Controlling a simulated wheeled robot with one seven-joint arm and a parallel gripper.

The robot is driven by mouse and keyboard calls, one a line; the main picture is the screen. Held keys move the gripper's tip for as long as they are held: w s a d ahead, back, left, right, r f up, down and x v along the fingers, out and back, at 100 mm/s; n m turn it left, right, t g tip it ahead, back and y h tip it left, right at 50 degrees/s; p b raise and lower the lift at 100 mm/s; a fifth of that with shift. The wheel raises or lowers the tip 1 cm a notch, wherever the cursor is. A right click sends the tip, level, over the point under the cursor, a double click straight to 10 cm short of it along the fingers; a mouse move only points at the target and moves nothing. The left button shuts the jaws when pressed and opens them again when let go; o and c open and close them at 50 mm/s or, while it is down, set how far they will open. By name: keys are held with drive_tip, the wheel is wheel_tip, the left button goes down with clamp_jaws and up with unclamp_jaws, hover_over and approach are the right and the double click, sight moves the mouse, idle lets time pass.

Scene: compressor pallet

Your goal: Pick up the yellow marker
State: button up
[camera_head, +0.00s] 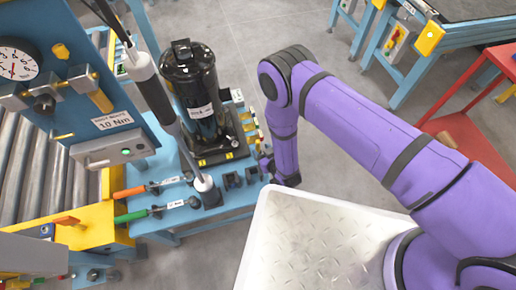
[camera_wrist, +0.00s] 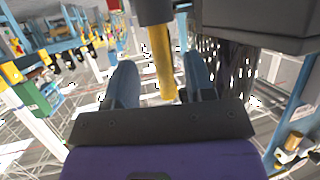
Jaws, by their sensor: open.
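In the wrist view, a long yellow piece (camera_wrist: 161,58), which looks like the yellow marker, hangs below a dark grey block (camera_wrist: 153,10). It shows between the two blue-grey fingers of my gripper (camera_wrist: 160,72), with a gap visible on both sides. My gripper is open. In the head view my gripper (camera_head: 264,163) is at the right edge of the blue table, small and partly hidden by my purple arm. Small yellow pieces (camera_head: 252,139) show on that table edge just above it; I cannot tell which is the marker.
On the blue table (camera_head: 150,225) stand a black compressor cylinder (camera_head: 193,85), orange (camera_head: 130,192) and green (camera_head: 132,216) handled tools, and small black holders (camera_head: 232,181). A white tray (camera_head: 320,235) lies near my arm. A red cart (camera_head: 463,135) stands at right.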

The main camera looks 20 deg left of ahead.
sight(259, 148)
drive_tip(key=x, duration=0.4)
drive_tip(key=shift+w+a, duration=0.2)
drive_tip(key=shift+a, duration=0.2)
drive_tip(key=shift+c, duration=0.4)
drive_tip(key=c, duration=0.8)
